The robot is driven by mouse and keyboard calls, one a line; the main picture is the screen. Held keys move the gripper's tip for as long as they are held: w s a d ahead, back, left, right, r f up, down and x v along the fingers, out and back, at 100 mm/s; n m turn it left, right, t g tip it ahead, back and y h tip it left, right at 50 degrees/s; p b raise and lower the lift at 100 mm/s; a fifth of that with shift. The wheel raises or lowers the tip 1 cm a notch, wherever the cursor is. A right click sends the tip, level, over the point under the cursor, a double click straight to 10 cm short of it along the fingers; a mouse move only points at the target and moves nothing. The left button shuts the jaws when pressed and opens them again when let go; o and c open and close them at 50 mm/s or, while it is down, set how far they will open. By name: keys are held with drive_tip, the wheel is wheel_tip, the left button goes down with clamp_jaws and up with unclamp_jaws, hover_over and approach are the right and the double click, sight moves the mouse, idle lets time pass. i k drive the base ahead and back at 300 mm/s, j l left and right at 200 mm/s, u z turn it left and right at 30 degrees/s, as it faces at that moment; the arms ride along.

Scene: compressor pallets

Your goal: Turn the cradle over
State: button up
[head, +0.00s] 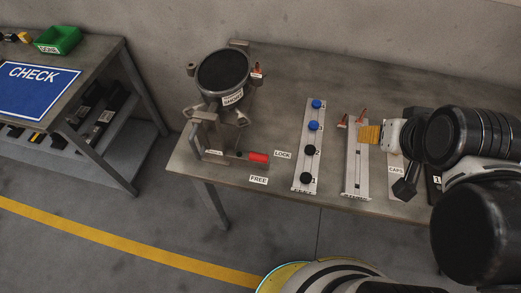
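The cradle (202,135) is a grey metal frame at the left end of the grey bench. It holds a dark, round-topped compressor (222,70) with a white label on its side. A red handle (258,158) sticks out at the cradle's front right, near the LOCK label (283,154). The FREE label (258,180) lies nearer the bench's front edge. My gripper (383,134) is to the right, well apart from the cradle. A yellow ribbed piece shows at its tip, over the rack with copper pieces. Its fingers are not clear enough to tell if they are shut.
A pale rack (308,150) with blue and black knobs stands between cradle and gripper. Another rack (357,165) with copper pieces is beside my gripper. A CAPS plate (397,172) is partly behind my arm. A separate table with a CHECK mat (38,88) stands left.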

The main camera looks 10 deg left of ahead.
sight(223, 79)
drive_tip(key=u, duration=1.65)
